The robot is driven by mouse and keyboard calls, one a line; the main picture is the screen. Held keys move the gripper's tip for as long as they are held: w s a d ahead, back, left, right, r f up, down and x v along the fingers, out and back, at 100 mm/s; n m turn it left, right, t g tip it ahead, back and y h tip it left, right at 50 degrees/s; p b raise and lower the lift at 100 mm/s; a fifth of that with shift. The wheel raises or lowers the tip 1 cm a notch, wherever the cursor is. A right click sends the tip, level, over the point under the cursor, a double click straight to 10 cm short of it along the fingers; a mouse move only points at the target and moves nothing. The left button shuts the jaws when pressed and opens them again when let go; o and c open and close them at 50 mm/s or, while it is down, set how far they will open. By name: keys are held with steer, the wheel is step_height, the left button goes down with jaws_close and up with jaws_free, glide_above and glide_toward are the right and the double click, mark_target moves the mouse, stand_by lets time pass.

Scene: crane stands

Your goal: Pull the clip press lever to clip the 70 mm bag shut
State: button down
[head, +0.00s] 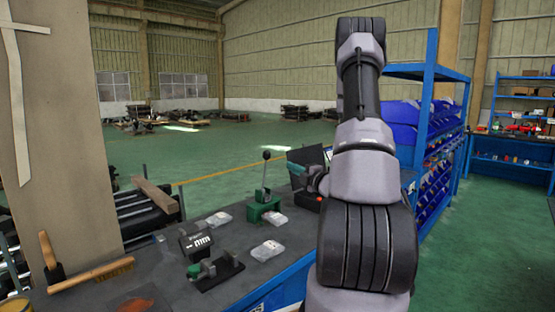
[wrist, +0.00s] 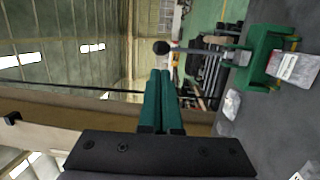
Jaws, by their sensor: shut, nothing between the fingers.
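The clip press is a green block (head: 264,208) on the dark bench. Its lever (head: 266,175) stands nearly upright with a black knob (head: 266,155) on top. The wrist view shows the press (wrist: 266,58) on its side at right, with the knob (wrist: 161,47) pointing left. A clear bag (head: 276,219) lies at the front of the press; it also shows in the wrist view (wrist: 295,68). Its width cannot be read. My gripper (head: 298,169) is right of the lever, apart from it. Its green fingers (wrist: 160,72) are shut and empty, their tips near the knob.
Two more clear bags lie on the bench, one at left (head: 219,219) and one nearer (head: 267,251). A small display (head: 197,242), a black fixture (head: 215,271) and a brush (head: 92,275) are nearby. An open dark case (head: 306,160) stands behind my gripper.

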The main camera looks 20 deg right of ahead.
mark_target(269, 155)
steer(key=x, duration=1.1)
steer(key=shift+a, duration=0.1)
steer(key=shift+w, duration=0.15)
steer(key=shift+w, duration=0.1)
steer(key=shift+w+a+r, duration=0.15)
steer(key=shift+w, duration=0.25)
steer(key=shift+w+a+r, duration=0.15)
steer(key=shift+w, duration=0.25)
steer(key=shift+d, duration=0.1)
